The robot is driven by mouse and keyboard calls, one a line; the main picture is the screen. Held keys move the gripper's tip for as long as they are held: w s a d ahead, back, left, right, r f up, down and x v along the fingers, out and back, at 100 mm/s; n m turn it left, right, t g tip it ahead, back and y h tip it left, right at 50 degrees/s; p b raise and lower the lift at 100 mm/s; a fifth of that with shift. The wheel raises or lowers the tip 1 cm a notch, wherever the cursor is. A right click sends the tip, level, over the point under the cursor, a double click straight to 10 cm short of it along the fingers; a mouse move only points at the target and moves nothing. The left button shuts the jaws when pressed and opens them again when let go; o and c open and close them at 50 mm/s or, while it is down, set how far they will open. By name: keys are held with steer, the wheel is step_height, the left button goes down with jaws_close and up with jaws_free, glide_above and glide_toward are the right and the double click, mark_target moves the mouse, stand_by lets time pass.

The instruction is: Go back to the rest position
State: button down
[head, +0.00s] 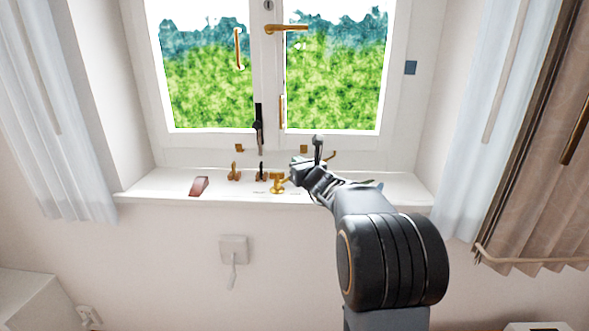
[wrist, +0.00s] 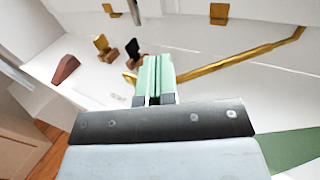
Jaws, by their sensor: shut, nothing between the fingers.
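My gripper (head: 293,181) is over the white windowsill (head: 150,189) in the head view, with my arm reaching in from the lower right. In the wrist view its green fingers (wrist: 154,78) are pressed together with nothing between them. A long brass bar (wrist: 240,64) lies just beyond and to the right of the fingertips. In the head view a brass fitting (head: 277,188) stands beside the gripper; whether they touch cannot be told.
A red-brown wedge (head: 199,186), a brass piece (head: 234,172) and a black piece (head: 261,172) stand left of the gripper on the sill. The window (head: 270,120) is behind. Curtains hang at the left (head: 60,120) and right (head: 525,150).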

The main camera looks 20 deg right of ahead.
steer(key=s+a+f+n+g+y+p, duration=0.1)
steer(key=s+a+f+n+g+y, duration=0.3)
steer(key=s+a+n, duration=0.55)
steer(key=s+a+f+n+g+y+p, duration=0.2)
steer(key=s+a+f+n+g, duration=0.4)
steer(key=n, duration=0.7)
steer(key=s+r+n+g+h+p, duration=0.3)
steer(key=s+n+h+p, duration=0.3)
steer(key=s+n, duration=0.7)
steer(key=s+g, duration=0.1)
steer(key=s, duration=0.3)
steer(key=shift+a, duration=0.4)
steer(key=shift+r, duration=0.1)
